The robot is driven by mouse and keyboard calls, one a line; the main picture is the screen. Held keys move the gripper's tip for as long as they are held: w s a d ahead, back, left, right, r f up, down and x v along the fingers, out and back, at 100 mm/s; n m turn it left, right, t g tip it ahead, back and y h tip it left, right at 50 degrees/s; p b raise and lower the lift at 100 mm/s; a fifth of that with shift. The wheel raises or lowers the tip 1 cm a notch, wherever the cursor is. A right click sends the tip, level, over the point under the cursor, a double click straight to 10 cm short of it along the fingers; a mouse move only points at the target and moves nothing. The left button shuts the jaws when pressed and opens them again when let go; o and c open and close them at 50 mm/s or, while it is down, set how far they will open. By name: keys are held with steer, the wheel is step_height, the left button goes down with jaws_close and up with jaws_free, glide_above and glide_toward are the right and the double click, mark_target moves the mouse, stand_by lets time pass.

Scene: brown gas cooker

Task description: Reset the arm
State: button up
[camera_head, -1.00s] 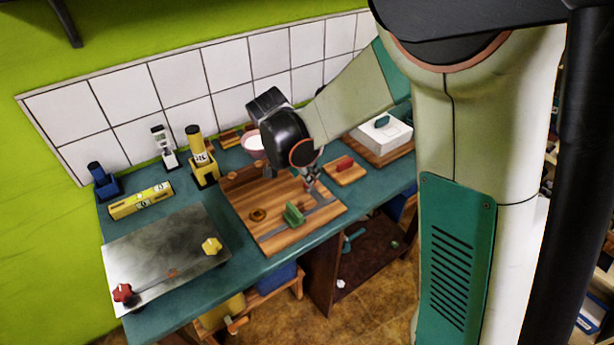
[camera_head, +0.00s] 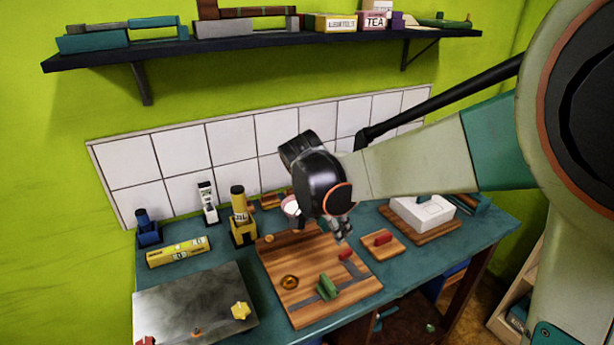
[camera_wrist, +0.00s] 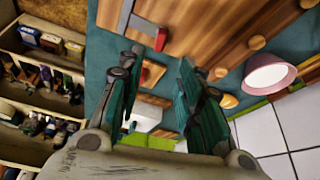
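My arm reaches in from the right in the head view. My gripper (camera_head: 342,232) hangs above the right back part of a wooden board (camera_head: 280,262) on the counter. In the wrist view my gripper (camera_wrist: 155,75) has its two green fingers spread well apart with nothing held between them. In the head view the dark wrist hides part of the pink bowl (camera_head: 290,206) behind it. The fingertips are small there, and their gap above the board is hard to judge.
A green-handled item (camera_head: 328,288) lies on the board. A small board with a red block (camera_head: 383,238) and a white box (camera_head: 422,210) are to the right. The metal cooker plate (camera_head: 185,300) is at left. A loaded shelf (camera_head: 270,38) hangs above.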

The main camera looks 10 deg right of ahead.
steer(key=s+d+r+n+t+y, duration=0.2)
steer(key=s+n, duration=0.4)
steer(key=s, duration=0.4)
steer(key=s+d+r+n+t+y, duration=0.1)
steer(key=s+d+r+n+t, duration=0.1)
steer(key=s+n, duration=0.4)
steer(key=shift+s+d+r+t+y, duration=0.4)
steer(key=shift+s+r, duration=0.75)
steer(key=shift+s, duration=1.3)
steer(key=shift+a, duration=0.1)
